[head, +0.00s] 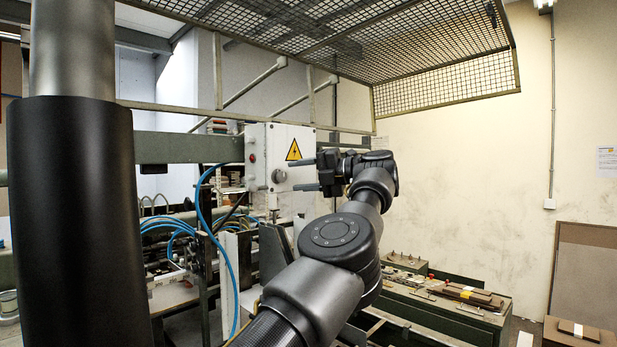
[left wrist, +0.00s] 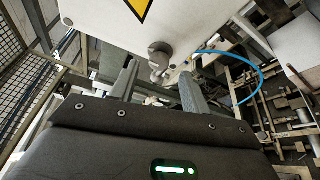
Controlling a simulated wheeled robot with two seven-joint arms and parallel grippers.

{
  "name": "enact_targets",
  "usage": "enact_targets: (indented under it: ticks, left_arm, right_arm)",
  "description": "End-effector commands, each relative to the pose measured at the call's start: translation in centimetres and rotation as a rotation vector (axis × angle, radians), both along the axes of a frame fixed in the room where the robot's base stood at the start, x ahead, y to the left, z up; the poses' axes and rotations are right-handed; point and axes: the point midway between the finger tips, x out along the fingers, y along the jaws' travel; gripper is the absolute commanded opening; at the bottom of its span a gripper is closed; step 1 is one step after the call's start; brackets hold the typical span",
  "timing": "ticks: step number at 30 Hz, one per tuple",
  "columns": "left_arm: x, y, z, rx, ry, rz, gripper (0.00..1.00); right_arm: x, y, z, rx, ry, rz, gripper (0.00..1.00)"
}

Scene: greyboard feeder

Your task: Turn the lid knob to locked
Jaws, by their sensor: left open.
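A white electrical box (head: 258,160) with a yellow warning triangle hangs in the middle of the head view. A round grey knob (head: 279,176) sits on its front, below the triangle. The knob also shows in the left wrist view (left wrist: 158,50), with a small grey part below it. My left gripper (head: 293,175) is open, its two fingers pointing left at the knob, one higher and one lower. In the left wrist view the open fingers (left wrist: 160,70) lie either side of the knob's line; contact cannot be told. The knob's turn position is unclear. My right gripper is not in view.
Blue hoses (head: 215,200) loop below left among machine frames. A mesh guard (head: 440,65) hangs overhead. A green bench (head: 450,305) with boards stands at lower right. The wall side right of my arm is open.

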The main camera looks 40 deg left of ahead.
Motion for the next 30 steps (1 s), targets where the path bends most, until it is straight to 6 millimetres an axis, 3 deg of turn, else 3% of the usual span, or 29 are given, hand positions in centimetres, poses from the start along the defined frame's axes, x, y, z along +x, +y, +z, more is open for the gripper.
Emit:
enact_targets:
  ticks: [2,12,30]
  left_arm:
    - [0.5,-1.3,0.3,0.001,0.0,-0.002,0.47]
    - [1.0,-3.2,0.4,0.0,0.001,-0.001,0.47]
    - [1.0,-3.4,0.4,-0.001,0.0,0.001,0.47]
  right_arm:
    - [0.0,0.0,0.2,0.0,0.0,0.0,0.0]
    - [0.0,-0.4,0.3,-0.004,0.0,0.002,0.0]
    - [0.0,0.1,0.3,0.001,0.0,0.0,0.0]
